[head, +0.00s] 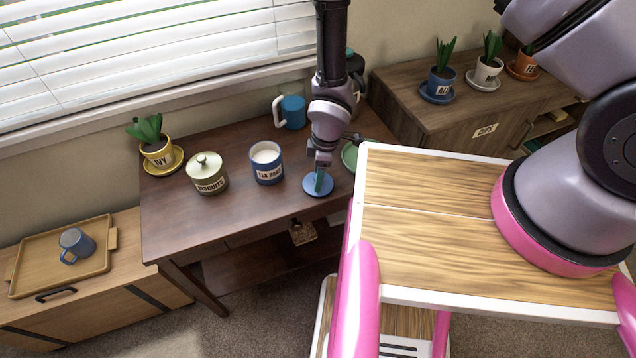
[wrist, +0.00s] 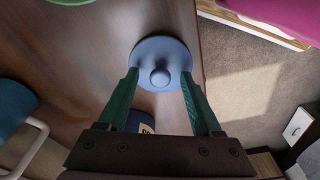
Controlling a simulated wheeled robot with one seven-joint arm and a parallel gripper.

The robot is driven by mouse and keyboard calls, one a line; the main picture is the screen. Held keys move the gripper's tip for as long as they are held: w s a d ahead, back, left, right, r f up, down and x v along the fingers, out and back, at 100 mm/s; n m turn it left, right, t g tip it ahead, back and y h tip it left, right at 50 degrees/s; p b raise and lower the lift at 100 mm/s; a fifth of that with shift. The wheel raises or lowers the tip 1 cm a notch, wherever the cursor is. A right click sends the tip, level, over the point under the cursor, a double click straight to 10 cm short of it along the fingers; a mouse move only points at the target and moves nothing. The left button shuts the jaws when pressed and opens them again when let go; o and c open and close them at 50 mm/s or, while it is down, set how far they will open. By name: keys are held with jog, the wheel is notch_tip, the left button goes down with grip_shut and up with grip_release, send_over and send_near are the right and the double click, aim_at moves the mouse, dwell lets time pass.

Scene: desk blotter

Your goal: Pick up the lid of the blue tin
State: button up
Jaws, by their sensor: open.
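The blue lid (head: 316,189) is a flat disc with a round knob. It lies on the dark desk near the front edge, apart from the blue tin (head: 267,171). That tin, marked TEA BAGS, stands upright to its left without a lid, and pale contents show. My gripper (head: 320,178) is open above the lid, pointing down. In the wrist view the lid (wrist: 160,52) shows between and beyond the green fingers of my gripper (wrist: 160,75). The knob lies between the fingertips with gaps on both sides. The tin (wrist: 140,118) is mostly hidden behind the gripper.
A lidded BISCUITS tin (head: 207,177) and a yellow IVY plant pot (head: 158,154) stand to the left. A green dish (head: 350,156) lies to the right, partly hidden. The desk's front left is clear.

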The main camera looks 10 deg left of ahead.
grip_shut()
